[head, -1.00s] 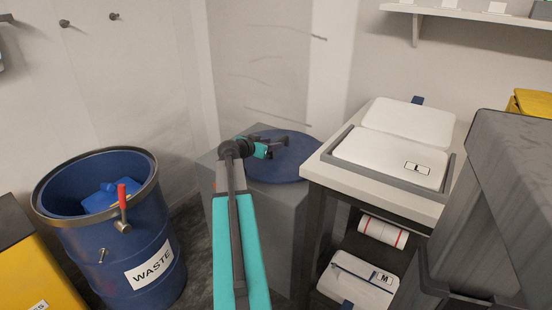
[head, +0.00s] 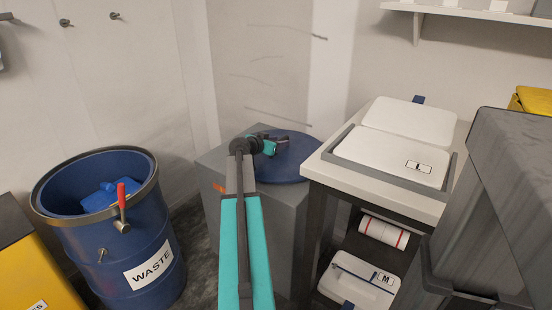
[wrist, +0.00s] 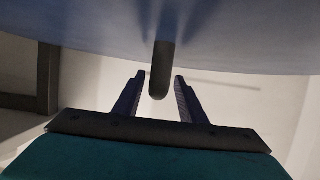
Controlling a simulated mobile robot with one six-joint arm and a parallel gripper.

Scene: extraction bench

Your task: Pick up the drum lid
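The drum lid (head: 292,168) is a blue disc lying on top of a grey cabinet (head: 215,165) in the head view. My gripper (head: 280,141) is over the lid's far left part, and its wrist hides some of the lid. In the wrist view the lid's blue face (wrist: 80,30) fills the top, with a dark rounded handle (wrist: 161,72) sticking out from it. My gripper's two fingers (wrist: 158,92) are spread, one on each side of the handle's end, with gaps showing on both sides.
An open blue waste drum (head: 140,245) with a red-handled clamp ring stands at left, with blue items inside. A white-topped cart (head: 325,170) with lidded boxes stands close to the right of the cabinet. A large grey bin (head: 500,200) is at far right.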

